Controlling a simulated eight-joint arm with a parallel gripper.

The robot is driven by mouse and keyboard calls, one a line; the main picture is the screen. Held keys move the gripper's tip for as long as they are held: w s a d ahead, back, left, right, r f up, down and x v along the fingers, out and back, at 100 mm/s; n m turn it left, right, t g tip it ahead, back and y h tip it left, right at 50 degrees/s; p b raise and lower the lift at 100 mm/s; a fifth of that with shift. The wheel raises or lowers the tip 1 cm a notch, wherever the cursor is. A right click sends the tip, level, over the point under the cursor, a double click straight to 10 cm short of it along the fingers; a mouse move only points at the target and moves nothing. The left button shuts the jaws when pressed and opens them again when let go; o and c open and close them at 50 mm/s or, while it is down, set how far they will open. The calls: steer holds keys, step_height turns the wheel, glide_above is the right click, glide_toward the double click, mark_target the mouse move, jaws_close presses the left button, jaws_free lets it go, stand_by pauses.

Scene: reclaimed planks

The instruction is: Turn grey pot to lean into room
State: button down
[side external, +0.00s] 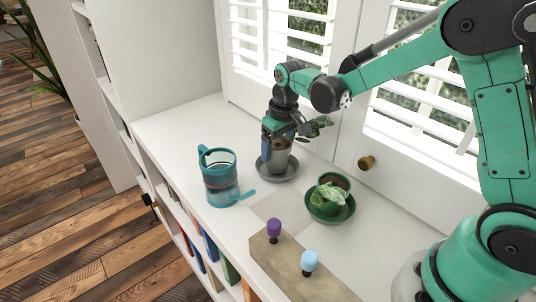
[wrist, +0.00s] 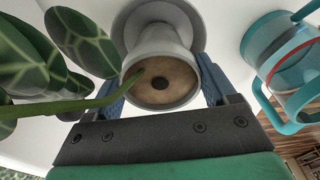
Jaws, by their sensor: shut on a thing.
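The grey pot (side external: 280,159) stands on a grey saucer (side external: 291,172) on the white shelf top. My gripper (side external: 277,143) is shut on the pot from above, with one blue finger on each side of it. In the wrist view, the grey pot (wrist: 163,85) shows its brown soil between the fingers (wrist: 160,82). The plant's stem leaves the soil towards the left of the wrist view, with patterned dark leaves (wrist: 80,40). In the side view the leaves (side external: 315,127) lean right, towards the shuttered window.
A teal watering can (side external: 220,180) stands close left of the saucer. A green pot (side external: 325,205) with a leafy plant sits on a green saucer nearer the camera. A wooden board (side external: 285,268) bears a purple and a light blue knobbed item. The shelf's front edge drops to the floor.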

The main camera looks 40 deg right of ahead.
mark_target(280, 146)
steer(key=shift+f, duration=0.2)
jaws_free()
steer(key=shift+s+r, duration=0.2)
steer(key=shift+r, duration=1.2)
steer(key=shift+s+r, duration=0.2)
steer(key=shift+r, duration=1.15)
steer(key=s+a+r+t, duration=0.1)
steer(key=s+r+t, duration=0.1)
steer(key=s, duration=0.4)
steer(key=s+a+r+t, duration=0.1)
steer(key=s+t, duration=0.2)
steer(key=s, duration=0.3)
steer(key=shift+r+m+t, duration=0.3)
steer(key=shift+r+t, duration=0.1)
